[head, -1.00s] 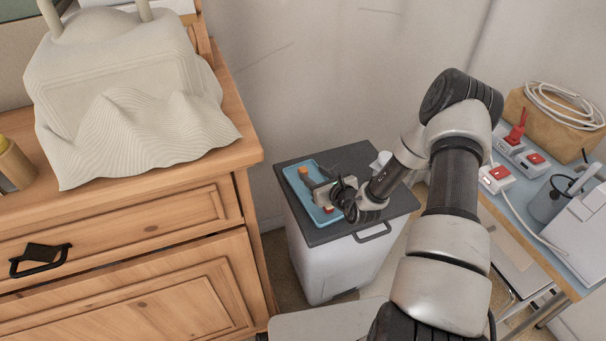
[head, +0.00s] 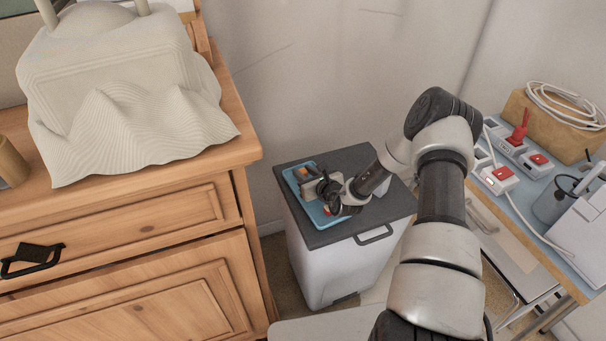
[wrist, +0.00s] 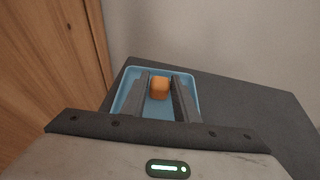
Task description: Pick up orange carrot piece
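The orange carrot piece (wrist: 159,88) is a small rounded block on the blue tray (wrist: 187,72). In the head view the carrot piece (head: 303,171) is partly hidden by my gripper (head: 309,181), near the tray's far left end. In the wrist view my gripper (wrist: 160,84) is open, with one finger on each side of the carrot piece. Gaps show between it and both fingers, so they do not appear to press on it. The height of the fingertips over the tray is hard to tell.
The tray lies on the dark lid of a white bin (head: 330,262). A small red item (head: 327,210) shows at the tray's near end, beside my gripper. A wooden dresser (head: 215,215) stands close on the left. A cluttered table (head: 540,215) is on the right.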

